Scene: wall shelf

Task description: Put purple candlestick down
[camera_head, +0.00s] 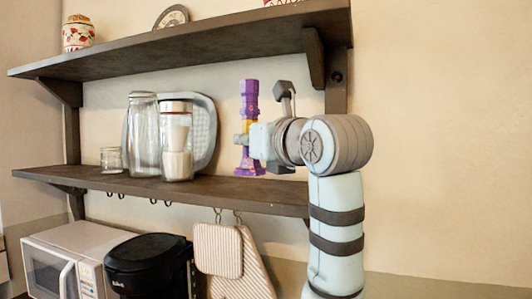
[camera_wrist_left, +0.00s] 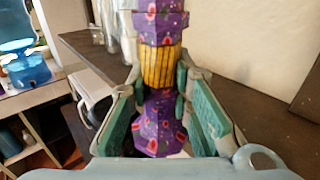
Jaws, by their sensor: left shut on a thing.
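The purple candlestick (camera_head: 249,92) has a yellow middle and stands upright over the right part of the lower shelf (camera_head: 225,191). My left gripper (camera_head: 245,138) is shut on its middle from the right side. In the left wrist view the patterned candlestick (camera_wrist_left: 158,125) sits between the two green-padded fingers (camera_wrist_left: 160,105), its yellow band just beyond them. Its base looks at or just above the shelf surface; I cannot tell if it touches. My right gripper is in neither view.
A tall glass jar (camera_head: 144,135), a lidded jar (camera_head: 176,145), a small glass (camera_head: 111,160) and a tray (camera_head: 206,125) stand to the left. The upper shelf (camera_head: 190,38) and its bracket (camera_head: 313,58) are above. Bare shelf shows around the candlestick.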

